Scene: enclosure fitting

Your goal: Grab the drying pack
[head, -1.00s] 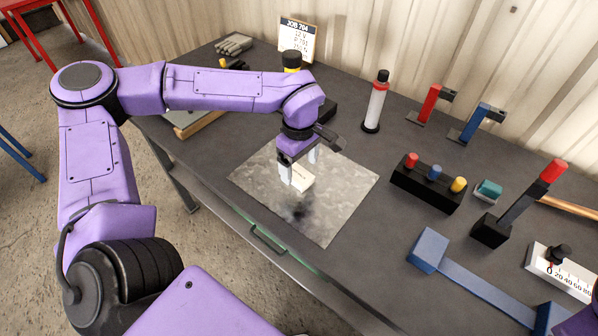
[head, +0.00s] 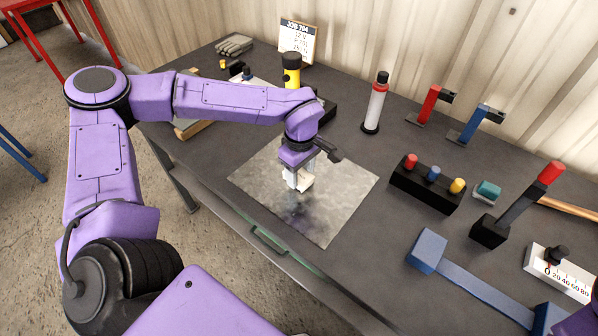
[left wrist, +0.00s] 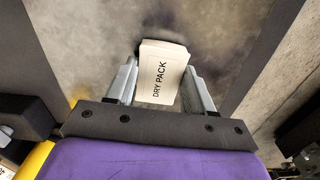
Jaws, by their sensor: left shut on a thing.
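The drying pack (left wrist: 160,76) is a small white packet lettered "DRY PACK". In the left wrist view it sits between the two grey fingers of my left gripper (left wrist: 160,88), which are shut on it. In the head view my left gripper (head: 299,182) points down over the grey metallic sheet, and the pack (head: 306,183) shows as a pale patch at the fingers. I cannot tell whether the pack touches the sheet. My right gripper is not in view.
The mottled metallic sheet (head: 338,210) lies flat on the dark bench. To the right are a block with red, blue and yellow knobs (head: 428,184), a blue bar tool (head: 470,278) and a white scale box (head: 562,270). A red-topped bottle (head: 376,103) stands behind.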

